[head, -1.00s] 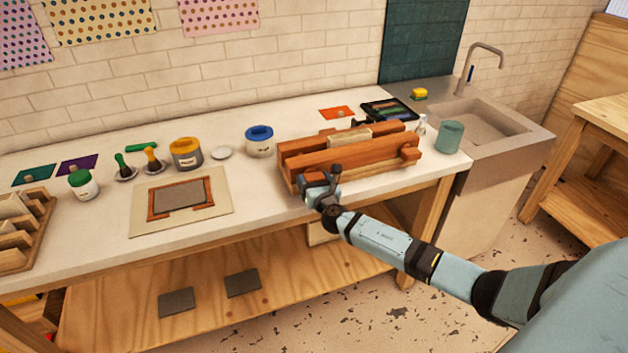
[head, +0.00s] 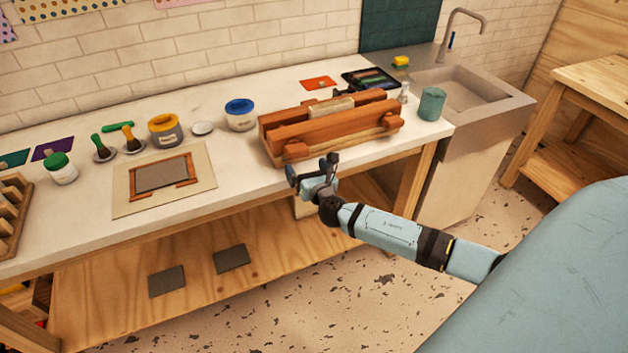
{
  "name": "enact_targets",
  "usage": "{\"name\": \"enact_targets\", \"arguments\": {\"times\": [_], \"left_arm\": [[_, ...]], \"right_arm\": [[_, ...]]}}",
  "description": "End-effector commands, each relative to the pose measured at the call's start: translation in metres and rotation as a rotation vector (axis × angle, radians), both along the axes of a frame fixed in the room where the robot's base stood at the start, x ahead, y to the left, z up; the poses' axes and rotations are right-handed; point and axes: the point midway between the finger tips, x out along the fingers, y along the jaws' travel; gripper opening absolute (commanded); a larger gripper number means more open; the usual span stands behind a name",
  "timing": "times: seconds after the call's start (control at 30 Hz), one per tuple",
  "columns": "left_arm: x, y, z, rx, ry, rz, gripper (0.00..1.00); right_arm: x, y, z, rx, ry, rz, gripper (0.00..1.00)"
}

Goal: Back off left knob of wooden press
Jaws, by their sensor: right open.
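The wooden press (head: 345,130) stands on the bench, its reddish beams lying lengthwise and a pale block (head: 331,106) between them. Its left knob (head: 296,150) sticks out at the front left and shows clear of my fingers. Its right knob (head: 392,121) sticks out at the front right. My right gripper (head: 296,176) is open and empty at the bench's front edge, a little in front of and below the left knob, apart from it. My left gripper is out of view.
A blue-lidded jar (head: 240,115) stands left of the press. A green cup (head: 431,104) and a dark tray (head: 370,79) are near its right end. A framed board (head: 163,178) lies to the left. The sink (head: 465,95) is at the right.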

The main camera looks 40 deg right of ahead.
Motion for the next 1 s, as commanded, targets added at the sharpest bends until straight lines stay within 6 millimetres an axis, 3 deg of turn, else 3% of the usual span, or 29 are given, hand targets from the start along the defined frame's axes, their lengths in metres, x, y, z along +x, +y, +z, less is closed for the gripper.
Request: {"name": "enact_targets", "arguments": {"times": [0.1, 0.33, 1.0], "left_arm": [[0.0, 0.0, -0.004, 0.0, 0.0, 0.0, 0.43], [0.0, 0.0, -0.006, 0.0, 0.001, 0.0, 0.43], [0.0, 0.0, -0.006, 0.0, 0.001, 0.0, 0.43]], "right_arm": [[-0.025, 0.006, -0.001, 0.0, 0.001, 0.002, 0.96], [-0.05, 0.012, 0.0, 0.0, 0.0, 0.0, 0.96], [-0.056, 0.016, -0.002, 0.025, 0.004, 0.001, 0.96]]}}
